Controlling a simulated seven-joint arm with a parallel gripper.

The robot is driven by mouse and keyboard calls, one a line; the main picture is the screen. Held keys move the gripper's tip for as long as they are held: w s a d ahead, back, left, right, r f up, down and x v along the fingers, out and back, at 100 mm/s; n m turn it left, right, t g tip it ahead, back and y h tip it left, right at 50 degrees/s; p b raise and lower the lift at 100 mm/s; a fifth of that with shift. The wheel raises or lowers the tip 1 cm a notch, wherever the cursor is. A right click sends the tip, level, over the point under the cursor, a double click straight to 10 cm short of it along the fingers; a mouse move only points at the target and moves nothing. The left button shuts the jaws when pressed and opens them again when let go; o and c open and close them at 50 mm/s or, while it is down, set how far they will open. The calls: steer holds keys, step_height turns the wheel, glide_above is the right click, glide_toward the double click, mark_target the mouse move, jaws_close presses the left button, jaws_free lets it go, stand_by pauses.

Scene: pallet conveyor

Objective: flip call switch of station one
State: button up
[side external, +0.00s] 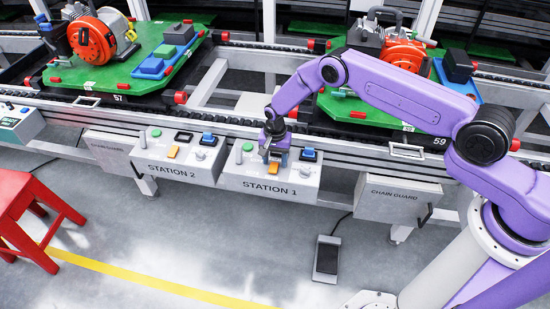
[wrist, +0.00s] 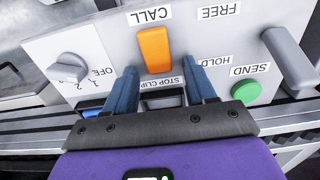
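The station 1 box (side external: 262,186) is a light grey panel on the front of the conveyor. Its call switch is an orange rocker, seen clearly in the wrist view (wrist: 155,50) beside an upside-down CALL label. My gripper (side external: 274,154) is over the station 1 panel, partly covering its controls in the side view. In the wrist view my gripper (wrist: 161,78) has its two blue fingers apart with nothing held. The fingertips are just short of the orange switch, one to each side of its near end. I cannot tell whether they touch the panel.
Near the fingers are a green SEND button (wrist: 245,92), a FREE/HOLD lever (wrist: 289,55), an OFF-1-2 knob (wrist: 70,68) and a partly hidden blue button (wrist: 93,111). The similar station 2 box (side external: 176,172) stands to the left. A chain guard (side external: 397,200) is to the right.

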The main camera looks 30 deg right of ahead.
jaws_close()
steer(key=shift+s+a+r+t+h, duration=0.1)
steer(key=shift+s+t+h, duration=0.05)
steer(key=shift+t+h, duration=0.35)
steer(key=shift+s+a+r+t+h, duration=0.1)
steer(key=shift+s+t+h, duration=0.05)
steer(key=shift+t+h, duration=0.3)
steer(key=shift+r+t+h, duration=0.1)
steer(key=shift+t+h, duration=0.25)
steer(key=shift+h, duration=0.1)
steer(key=shift+o, duration=0.3)
jaws_free()
steer(key=shift+a, duration=0.1)
